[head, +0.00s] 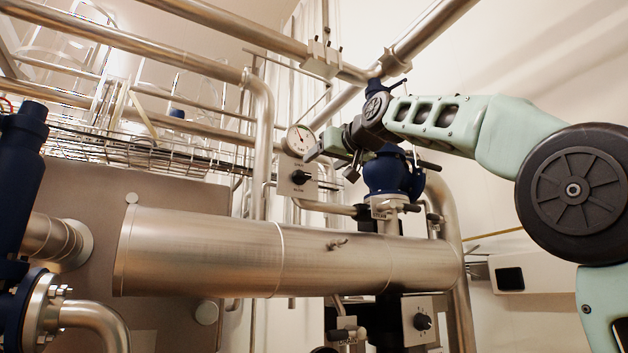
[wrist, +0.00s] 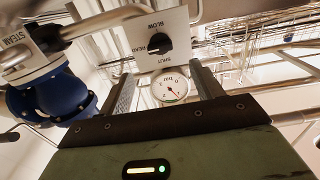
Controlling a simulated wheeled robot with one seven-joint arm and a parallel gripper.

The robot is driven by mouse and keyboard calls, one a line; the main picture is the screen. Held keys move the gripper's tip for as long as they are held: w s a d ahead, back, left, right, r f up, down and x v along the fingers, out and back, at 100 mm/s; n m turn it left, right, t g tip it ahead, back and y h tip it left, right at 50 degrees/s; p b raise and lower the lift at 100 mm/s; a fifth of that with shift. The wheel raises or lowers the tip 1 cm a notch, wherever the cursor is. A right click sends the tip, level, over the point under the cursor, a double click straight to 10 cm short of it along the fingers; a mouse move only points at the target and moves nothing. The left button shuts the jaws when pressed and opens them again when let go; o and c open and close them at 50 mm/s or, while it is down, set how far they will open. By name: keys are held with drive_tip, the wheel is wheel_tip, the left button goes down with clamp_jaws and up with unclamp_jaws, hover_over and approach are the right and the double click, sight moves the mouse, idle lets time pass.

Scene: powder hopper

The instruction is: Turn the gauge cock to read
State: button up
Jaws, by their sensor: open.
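The gauge cock is a black knob (head: 301,177) on a pale plate below a round white dial gauge (head: 300,139). In the wrist view the knob (wrist: 158,43) sits on its plate (wrist: 183,30), which carries the words BLOW, READ and SHUT. I cannot tell surely which word the knob points to. The gauge (wrist: 170,87) shows between my fingers, with a dark needle. My gripper (head: 331,161) is open and empty, just right of the gauge and knob in the head view. In the wrist view my gripper (wrist: 160,71) has its fingers apart, with the knob beyond their tips.
A blue valve body (head: 390,175) stands close to the right of my gripper, with a STEAM tag (wrist: 17,52) near it in the wrist view. A wide steel pipe (head: 210,252) runs below. Another black knob (head: 422,321) is on a lower plate. Pipes cross overhead.

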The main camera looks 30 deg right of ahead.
drive_tip(key=s+b, duration=0.2)
drive_tip(key=s, duration=0.5)
drive_tip(key=shift+s, duration=0.35)
